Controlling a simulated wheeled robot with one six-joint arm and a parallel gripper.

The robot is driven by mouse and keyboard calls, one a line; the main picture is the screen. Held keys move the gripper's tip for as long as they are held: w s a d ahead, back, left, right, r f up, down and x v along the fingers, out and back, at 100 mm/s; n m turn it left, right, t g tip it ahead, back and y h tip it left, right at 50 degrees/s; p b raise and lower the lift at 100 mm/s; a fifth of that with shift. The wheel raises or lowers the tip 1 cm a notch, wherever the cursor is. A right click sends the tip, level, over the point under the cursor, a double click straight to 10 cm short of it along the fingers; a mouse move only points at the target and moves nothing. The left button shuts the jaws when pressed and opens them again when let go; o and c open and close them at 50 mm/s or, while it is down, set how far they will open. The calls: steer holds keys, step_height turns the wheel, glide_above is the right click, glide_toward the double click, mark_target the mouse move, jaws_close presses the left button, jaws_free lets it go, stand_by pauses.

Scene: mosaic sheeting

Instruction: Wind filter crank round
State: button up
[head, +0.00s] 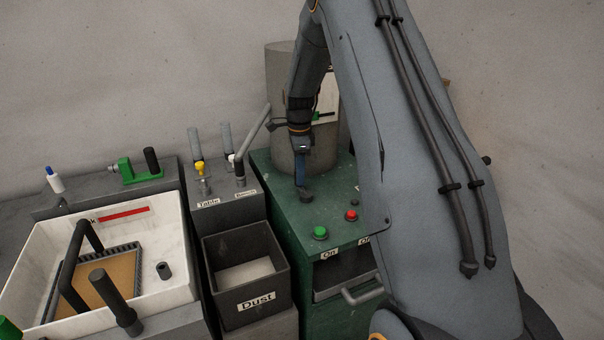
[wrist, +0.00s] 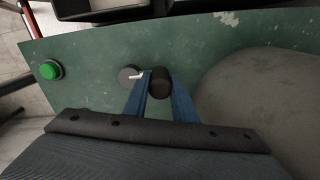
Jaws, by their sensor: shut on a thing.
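The filter crank sits on the green cabinet top. Its dark round hub (wrist: 128,75) carries a white mark, and its black upright handle (wrist: 160,82) stands just right of the hub in the wrist view. In the head view the crank's dark base (head: 306,196) shows under my gripper (head: 301,180), and the handle is mostly hidden. My gripper's blue fingers (wrist: 159,92) in the wrist view are shut on the handle, one on each side. The gripper points down from above.
The green cabinet (head: 285,225) bears a green button (head: 320,232) and a red button (head: 351,215) in front of the crank. A grey cylinder (head: 285,75) stands close behind.

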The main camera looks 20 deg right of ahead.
steer(key=o, duration=1)
steer(key=shift+r+b, duration=1.35)
steer(key=shift+r, duration=2.55)
steer(key=s+a+f+n, duration=0.1)
steer(key=s+a+n, duration=0.3)
steer(key=s+n, duration=0.3)
steer(key=s+a+f+n+t+b, duration=0.1)
steer(key=s+a+n, duration=0.4)
steer(key=s, duration=0.7)
steer(key=s+a+f+n, duration=0.3)
steer(key=s+a+n, duration=0.1)
steer(key=s+n, duration=0.5)
steer(key=shift+s+a+b, duration=0.25)
steer(key=shift+s+b, duration=0.1)
steer(key=shift+s, duration=0.4)
